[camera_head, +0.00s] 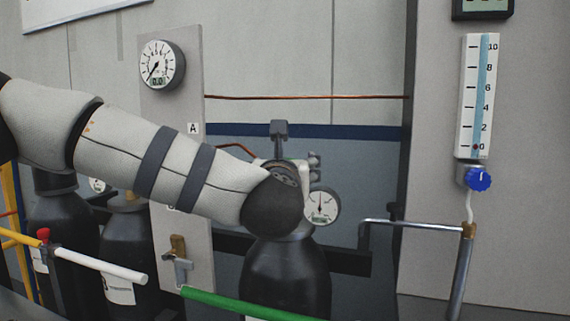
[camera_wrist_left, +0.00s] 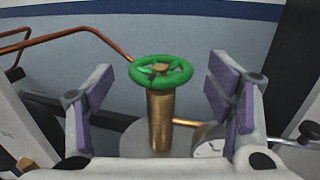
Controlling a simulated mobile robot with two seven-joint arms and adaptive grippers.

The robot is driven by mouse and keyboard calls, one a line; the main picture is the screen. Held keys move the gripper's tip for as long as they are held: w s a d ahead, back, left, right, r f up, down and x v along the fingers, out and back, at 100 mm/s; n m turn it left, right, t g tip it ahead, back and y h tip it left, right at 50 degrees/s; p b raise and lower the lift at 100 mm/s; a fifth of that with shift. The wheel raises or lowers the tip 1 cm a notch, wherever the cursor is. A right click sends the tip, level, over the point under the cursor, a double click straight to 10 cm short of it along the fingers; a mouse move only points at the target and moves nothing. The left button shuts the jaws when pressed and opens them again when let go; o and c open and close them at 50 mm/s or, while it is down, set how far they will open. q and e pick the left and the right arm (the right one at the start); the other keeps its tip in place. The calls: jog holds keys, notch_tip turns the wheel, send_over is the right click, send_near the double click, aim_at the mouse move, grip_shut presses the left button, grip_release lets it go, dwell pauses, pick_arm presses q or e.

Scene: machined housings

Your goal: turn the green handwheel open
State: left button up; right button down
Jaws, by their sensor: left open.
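The green handwheel (camera_wrist_left: 135,74) shows in the left wrist view, a spoked ring on an upright brass valve stem (camera_wrist_left: 160,120). My left gripper (camera_wrist_left: 160,68) is open, with its purple-padded fingers on either side of the wheel. There is a clear gap on both sides, and neither finger touches it. In the head view my left arm reaches in from the left over a dark cylinder (camera_head: 285,275). My own wrist hides the handwheel there and most of the gripper. My right gripper is in neither view.
A round gauge (camera_head: 321,207) sits just right of my wrist. A copper pipe (camera_wrist_left: 85,32) runs left of the wheel. A green bar (camera_head: 240,303) crosses in front of the cylinder. A panel with a flowmeter (camera_head: 477,95) and blue knob (camera_head: 479,179) stands at right.

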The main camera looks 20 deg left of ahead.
pick_arm(q)
jog(key=shift+x, duration=0.85)
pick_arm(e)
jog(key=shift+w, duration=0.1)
pick_arm(q)
jog(key=c, duration=1.2)
jog(key=shift+o, duration=0.2)
jog(key=shift+d, duration=0.1)
